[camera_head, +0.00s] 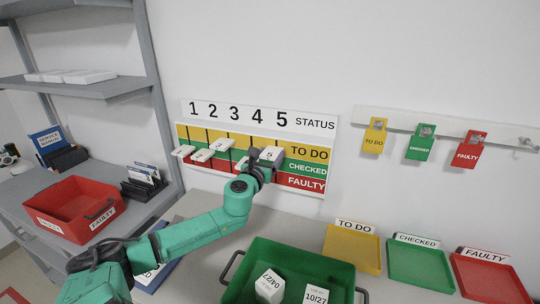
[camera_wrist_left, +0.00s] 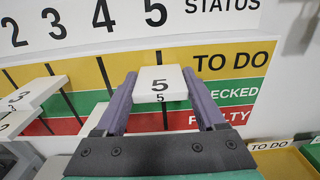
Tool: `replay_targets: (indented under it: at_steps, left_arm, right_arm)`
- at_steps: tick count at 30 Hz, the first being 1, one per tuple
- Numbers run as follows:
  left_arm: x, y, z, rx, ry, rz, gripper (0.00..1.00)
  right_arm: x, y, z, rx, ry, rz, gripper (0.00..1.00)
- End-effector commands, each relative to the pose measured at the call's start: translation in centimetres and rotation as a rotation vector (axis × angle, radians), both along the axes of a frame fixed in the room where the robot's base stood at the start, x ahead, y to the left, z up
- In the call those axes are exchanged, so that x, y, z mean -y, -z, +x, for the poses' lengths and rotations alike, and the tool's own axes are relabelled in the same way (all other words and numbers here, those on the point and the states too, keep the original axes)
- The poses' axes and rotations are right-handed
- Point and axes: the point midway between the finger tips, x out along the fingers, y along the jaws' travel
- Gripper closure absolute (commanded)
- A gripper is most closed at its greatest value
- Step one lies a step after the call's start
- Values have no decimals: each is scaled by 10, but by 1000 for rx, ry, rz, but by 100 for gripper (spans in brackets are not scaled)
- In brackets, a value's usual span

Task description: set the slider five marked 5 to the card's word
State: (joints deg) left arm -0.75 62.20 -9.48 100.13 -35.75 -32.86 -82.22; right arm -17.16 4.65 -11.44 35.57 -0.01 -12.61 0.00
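Slider five (camera_wrist_left: 160,84) is a white block marked 5 under the number 5 in the left wrist view. It also shows in the head view (camera_head: 271,153). My left gripper (camera_wrist_left: 160,76) has a purple finger against each side of it, with no clear gap. The status board (camera_head: 308,168) has yellow TO DO, green CHECKED and red FAULTY bands. Yellow and slot show above the slider, red below; its exact band is hard to tell because it sticks out. No card naming a word for slider five is readable. My right gripper is out of view.
Other white sliders, such as slider three (camera_wrist_left: 35,92), stand to the left. Yellow, green and red tags (camera_head: 467,150) hang at the right. A green crate (camera_head: 335,272) with white boxes and coloured trays (camera_head: 352,250) are below. A red bin (camera_head: 72,210) is at left.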

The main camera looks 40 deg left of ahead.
Motion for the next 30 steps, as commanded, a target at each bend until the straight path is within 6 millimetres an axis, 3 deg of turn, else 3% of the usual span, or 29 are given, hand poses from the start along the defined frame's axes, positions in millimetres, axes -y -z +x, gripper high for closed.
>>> replay_targets:
  at_steps: [1, 3, 5, 11, 20, 29, 30]
  left_arm:
    - [0, 0, 0, 0, -1, 0, 54]
    - [0, 0, 0, 0, -1, 0, 80]
    - [0, 0, 0, 0, -1, 0, 100]
    - [0, 6, 0, 0, -1, 0, 100]
    - [0, 61, 0, 0, -1, 0, 100]
    - [0, 60, 0, 0, 0, 1, 100]
    - [0, 60, 0, 0, -1, 1, 20]
  right_arm:
    - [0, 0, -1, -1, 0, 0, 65]
    - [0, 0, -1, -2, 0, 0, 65]
    - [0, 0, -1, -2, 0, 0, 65]
    - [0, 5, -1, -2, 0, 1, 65]
    - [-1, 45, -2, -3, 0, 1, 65]
    - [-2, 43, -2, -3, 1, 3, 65]
    - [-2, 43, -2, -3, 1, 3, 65]
